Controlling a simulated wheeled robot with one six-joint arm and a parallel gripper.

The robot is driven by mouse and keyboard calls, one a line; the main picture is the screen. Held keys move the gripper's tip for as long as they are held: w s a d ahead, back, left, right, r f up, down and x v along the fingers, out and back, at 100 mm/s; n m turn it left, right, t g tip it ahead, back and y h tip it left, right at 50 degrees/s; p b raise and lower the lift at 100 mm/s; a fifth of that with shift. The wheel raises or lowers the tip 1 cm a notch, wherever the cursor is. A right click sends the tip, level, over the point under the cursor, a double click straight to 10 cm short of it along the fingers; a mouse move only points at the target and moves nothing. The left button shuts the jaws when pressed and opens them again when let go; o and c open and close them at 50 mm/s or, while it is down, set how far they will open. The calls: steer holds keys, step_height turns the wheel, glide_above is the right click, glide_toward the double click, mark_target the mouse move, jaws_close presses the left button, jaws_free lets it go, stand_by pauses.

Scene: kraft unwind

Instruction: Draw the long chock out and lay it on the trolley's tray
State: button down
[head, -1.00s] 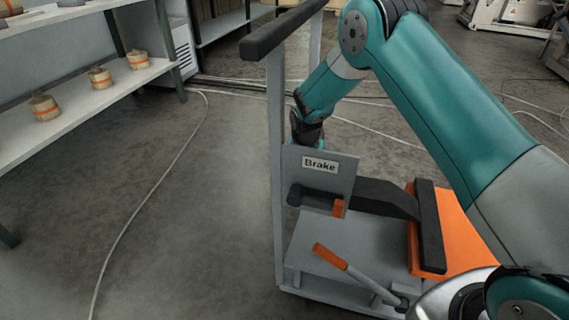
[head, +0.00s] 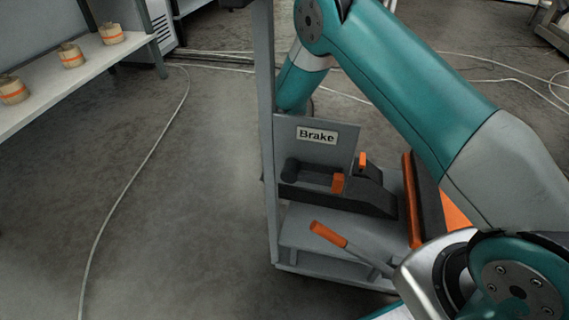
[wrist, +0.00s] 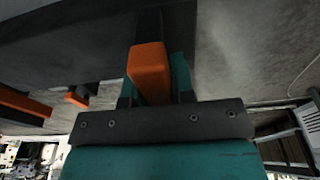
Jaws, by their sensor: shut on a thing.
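The long chock (head: 372,197) is a dark wedge-shaped piece with a long low bar, on the grey trolley below the "Brake" panel (head: 290,146). A small orange tab (head: 362,160) stands at its raised part. In the wrist view, my gripper (wrist: 152,88) is shut on an orange block (wrist: 150,66), apparently the chock's grip, beside a large dark surface (wrist: 70,50). I cannot tell which flat part of the trolley (head: 300,236) is the tray.
A lever with an orange grip (head: 328,234) slants up at the trolley's front. A black roller with an orange end (head: 338,183) juts from the panel. A grey post (head: 265,110) rises at the left. Shelves with rolls (head: 72,56) stand left; open floor and a cable lie between.

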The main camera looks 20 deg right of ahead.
step_height(320, 180, down, 5)
steer(key=b, duration=0.3)
steer(key=shift+d+r, duration=0.15)
steer(key=shift+r, duration=0.05)
steer(key=shift+s+d+r+p, duration=0.15)
steer(key=shift+s+d+p, duration=0.3)
steer(key=shift+d, duration=0.2)
steer(key=shift+s+d+r+p, duration=0.15)
steer(key=shift+s+d+p, duration=0.3)
steer(key=shift+d, duration=0.15)
steer(key=shift+s+d+f, duration=0.1)
steer(key=shift+s+d, duration=0.25)
steer(key=shift+d, duration=0.2)
steer(key=shift+s+d+f, duration=0.1)
steer(key=shift+s+d, duration=0.2)
steer(key=shift+d, duration=0.2)
steer(key=c, duration=0.9)
jaws_free()
